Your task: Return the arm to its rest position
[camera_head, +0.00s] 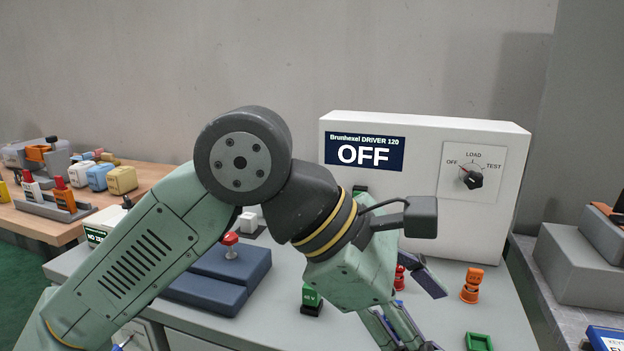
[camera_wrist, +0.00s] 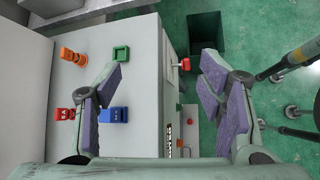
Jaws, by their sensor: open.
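My arm reaches across the head view from the lower left, bent at the elbow, with its wrist over the bench in front of the white machine (camera_head: 425,225). My gripper (camera_head: 405,335) points down near the bench's front edge, partly cut off by the bottom of the picture. In the wrist view my gripper (camera_wrist: 165,90) has its two purple-padded fingers wide apart with nothing between them. Below it lie the bench top's edge and the green floor. A blue piece (camera_wrist: 113,115) shows beside the left finger.
The machine's display (camera_head: 364,152) reads OFF and its knob (camera_head: 472,178) points to OFF. A red button (camera_head: 230,240), a green piece (camera_head: 311,297), an orange piece (camera_head: 472,285) and a green square tray (camera_head: 479,341) stand on the bench. A wooden table (camera_head: 150,178) is at left.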

